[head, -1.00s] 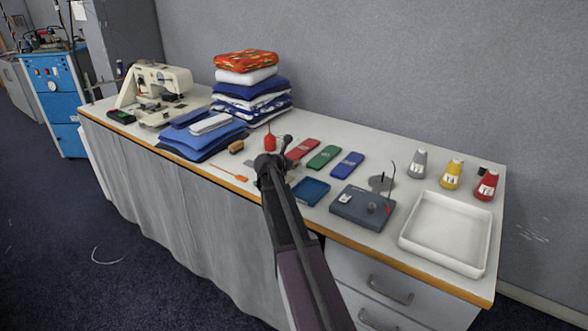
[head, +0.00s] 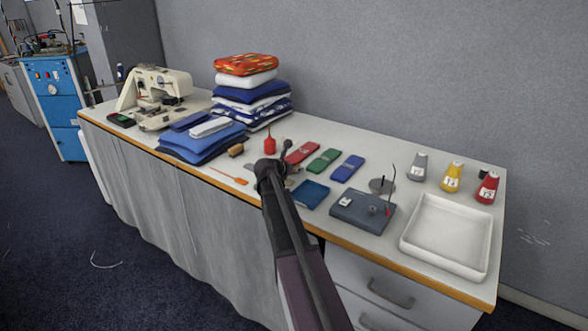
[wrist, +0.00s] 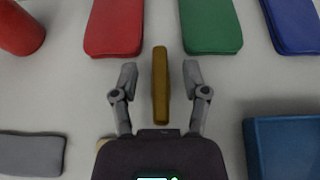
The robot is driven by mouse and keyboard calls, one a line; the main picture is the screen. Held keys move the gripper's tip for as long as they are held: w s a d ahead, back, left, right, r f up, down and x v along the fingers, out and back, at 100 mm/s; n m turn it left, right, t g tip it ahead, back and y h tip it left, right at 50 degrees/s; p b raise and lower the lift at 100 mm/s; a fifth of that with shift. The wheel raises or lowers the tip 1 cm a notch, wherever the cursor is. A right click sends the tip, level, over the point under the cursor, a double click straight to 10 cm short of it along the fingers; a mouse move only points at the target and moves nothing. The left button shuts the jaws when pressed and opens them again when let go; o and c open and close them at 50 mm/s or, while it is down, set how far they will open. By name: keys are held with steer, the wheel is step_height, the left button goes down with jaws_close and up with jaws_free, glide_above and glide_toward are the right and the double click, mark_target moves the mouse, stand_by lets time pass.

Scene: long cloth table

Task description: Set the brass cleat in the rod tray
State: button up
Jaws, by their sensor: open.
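The brass cleat (wrist: 160,85) is a narrow brownish-gold bar on the pale table in the wrist view. My gripper (wrist: 160,74) is open, with one finger on each side of the cleat and a gap on both sides. In the head view my gripper (head: 283,165) is low over the table's front half, and the cleat is hidden behind it. A shallow blue tray (head: 309,194) lies just right of my gripper and also shows in the wrist view (wrist: 285,145). A larger white tray (head: 447,236) stands at the right end. I cannot tell which is the rod tray.
Folded cloths (head: 203,135) are left.

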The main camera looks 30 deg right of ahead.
steer(key=shift+r, duration=0.1)
steer(key=shift+r, duration=0.1)
steer(key=p+v, duration=0.5)
steer(key=v, duration=0.7)
stand_by(0.5)
